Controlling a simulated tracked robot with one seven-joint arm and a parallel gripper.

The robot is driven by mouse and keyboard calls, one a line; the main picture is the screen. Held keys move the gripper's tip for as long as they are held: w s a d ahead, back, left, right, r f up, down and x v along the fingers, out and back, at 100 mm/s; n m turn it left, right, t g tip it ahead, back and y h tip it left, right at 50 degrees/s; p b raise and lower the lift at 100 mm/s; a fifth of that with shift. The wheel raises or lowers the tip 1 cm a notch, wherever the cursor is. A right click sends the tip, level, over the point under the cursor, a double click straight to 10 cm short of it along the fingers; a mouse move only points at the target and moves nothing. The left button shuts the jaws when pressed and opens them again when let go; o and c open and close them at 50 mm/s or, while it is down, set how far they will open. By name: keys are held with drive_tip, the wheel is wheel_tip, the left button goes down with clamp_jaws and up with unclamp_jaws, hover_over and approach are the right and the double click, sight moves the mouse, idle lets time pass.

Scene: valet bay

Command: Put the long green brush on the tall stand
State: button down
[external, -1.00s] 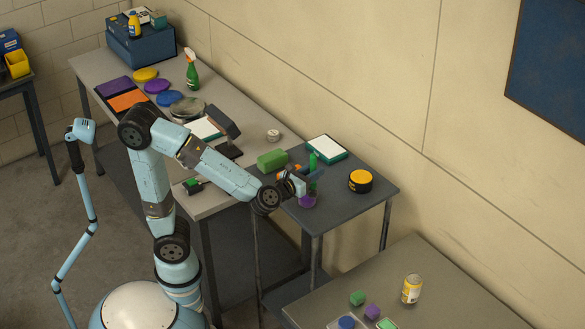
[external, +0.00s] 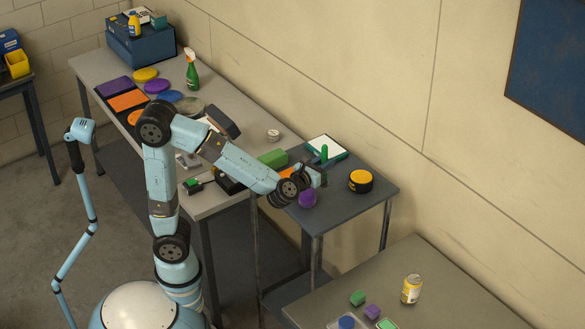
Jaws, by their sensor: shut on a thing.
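The fingers and the brush's lower part are small and partly hidden, so I cannot tell whether the brush touches the stand top.
A purple object (external: 308,199) lies just below my gripper. The stand's right front is clear.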

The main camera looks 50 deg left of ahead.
drive_tip(key=w+d+f, duration=0.2)
drive_tip(key=w+f, duration=0.3)
drive_tip(key=f, duration=0.4)
drive_tip(key=shift+f, duration=0.15)
drive_tip(key=c, duration=0.9)
unclamp_jaws()
drive_tip(key=shift+s, duration=0.15)
